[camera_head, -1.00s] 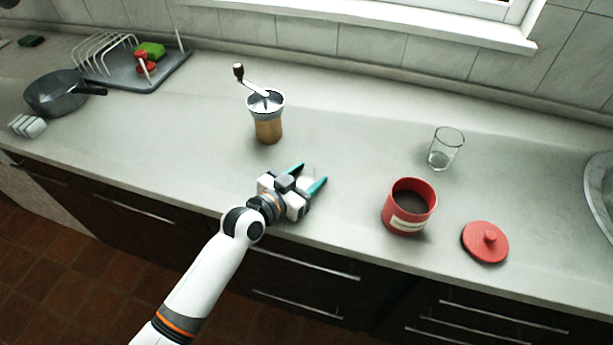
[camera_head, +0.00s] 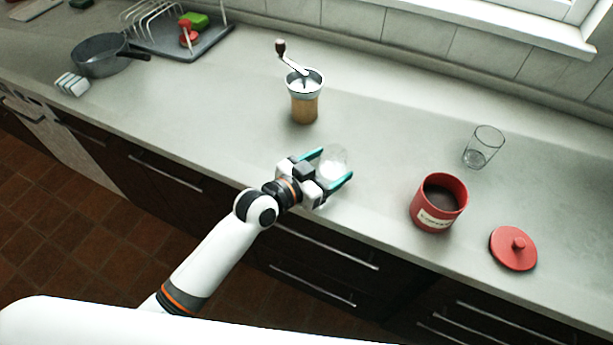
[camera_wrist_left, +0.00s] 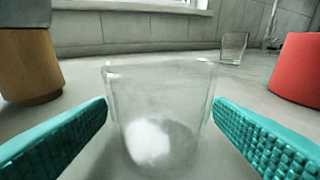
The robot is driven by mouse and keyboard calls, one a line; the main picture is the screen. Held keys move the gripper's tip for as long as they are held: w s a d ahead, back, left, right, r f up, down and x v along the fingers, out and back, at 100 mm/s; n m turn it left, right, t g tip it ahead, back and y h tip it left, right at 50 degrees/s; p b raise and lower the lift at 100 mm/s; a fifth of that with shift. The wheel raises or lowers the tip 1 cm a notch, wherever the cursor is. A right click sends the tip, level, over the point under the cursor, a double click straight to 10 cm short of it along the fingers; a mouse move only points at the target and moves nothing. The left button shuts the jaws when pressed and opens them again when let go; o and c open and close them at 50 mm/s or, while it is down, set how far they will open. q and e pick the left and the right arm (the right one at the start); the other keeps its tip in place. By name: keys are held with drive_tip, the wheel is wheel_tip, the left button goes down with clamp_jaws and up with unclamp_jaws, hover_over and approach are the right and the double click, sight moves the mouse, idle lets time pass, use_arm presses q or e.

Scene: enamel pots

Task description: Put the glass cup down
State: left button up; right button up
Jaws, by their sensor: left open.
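A clear glass cup (camera_head: 333,160) stands upright on the grey counter near its front edge, and it fills the middle of the left wrist view (camera_wrist_left: 158,105). A white patch shows in its lower part; I cannot tell whether it is contents or glare. My left gripper (camera_head: 336,165) is open, with its teal fingers on either side of the cup. In the left wrist view a gap shows between the cup and each finger. A second clear glass (camera_head: 484,147) stands farther right and also shows at the back of the wrist view (camera_wrist_left: 233,47). My right gripper is not in view.
A coffee grinder (camera_head: 305,100) stands behind the gripper. A red canister (camera_head: 438,204) with dark contents is to the right, its red lid (camera_head: 513,250) beside it. A pan (camera_head: 100,56) and a dish rack (camera_head: 185,45) are far left. The counter between is clear.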

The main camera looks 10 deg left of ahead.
use_arm(q)
drive_tip(key=v, duration=0.8)
drive_tip(key=shift+s+a+r, duration=0.1)
drive_tip(key=shift+s+a, duration=0.15)
